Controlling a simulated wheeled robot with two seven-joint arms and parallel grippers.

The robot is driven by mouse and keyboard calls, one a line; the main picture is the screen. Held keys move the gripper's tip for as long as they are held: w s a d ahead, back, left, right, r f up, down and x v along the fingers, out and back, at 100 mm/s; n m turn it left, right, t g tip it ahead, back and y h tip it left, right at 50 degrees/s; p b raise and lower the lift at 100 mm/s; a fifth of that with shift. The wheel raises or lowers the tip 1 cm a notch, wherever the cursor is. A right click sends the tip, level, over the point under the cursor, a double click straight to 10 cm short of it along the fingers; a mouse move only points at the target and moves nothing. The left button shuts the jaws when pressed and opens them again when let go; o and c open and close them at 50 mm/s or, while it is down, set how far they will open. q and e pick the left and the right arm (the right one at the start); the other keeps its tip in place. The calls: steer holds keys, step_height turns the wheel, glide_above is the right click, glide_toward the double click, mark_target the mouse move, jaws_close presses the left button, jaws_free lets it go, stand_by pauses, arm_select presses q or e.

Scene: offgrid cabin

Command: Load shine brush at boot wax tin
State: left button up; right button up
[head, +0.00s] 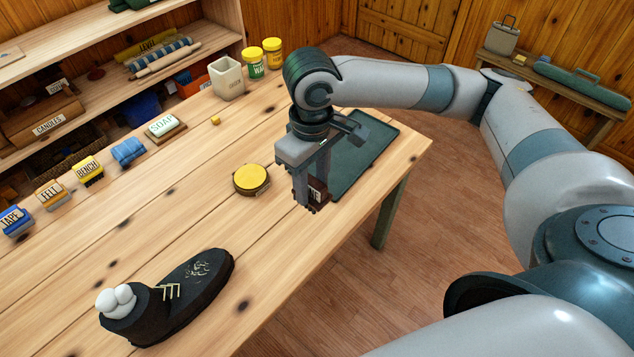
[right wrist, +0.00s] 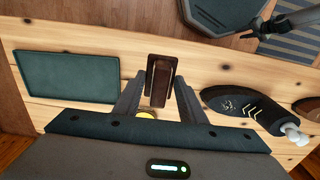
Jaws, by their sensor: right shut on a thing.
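My right gripper (head: 313,203) is shut on the shine brush (head: 318,191), a dark brown block, above the table near its front edge. In the right wrist view the brush (right wrist: 160,80) sits between the fingers. The boot wax tin (head: 251,179), round with a yellow top, stands on the table left of the gripper, apart from the brush in the head view. Only part of the tin (right wrist: 147,114) shows behind the fingers in the right wrist view. A dark boot (head: 190,287) lies nearer. My left gripper may be the small dark shape (right wrist: 268,25) at the wrist view's upper right; its jaws are unclear.
A dark green tray (head: 370,150) lies right of the gripper. Soap (head: 165,126), a blue cloth (head: 128,151) and several labelled blocks line the back. A pale pot (head: 227,80) and two yellow-lidded jars stand at the far end. The table between tin and boot is clear.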

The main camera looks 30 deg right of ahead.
steer(key=m, duration=0.1)
steer(key=r+m, duration=0.1)
steer(key=m, duration=0.2)
steer(key=shift+s+a+r, duration=0.15)
steer(key=shift+a+r, duration=0.15)
steer(key=shift+a, duration=0.1)
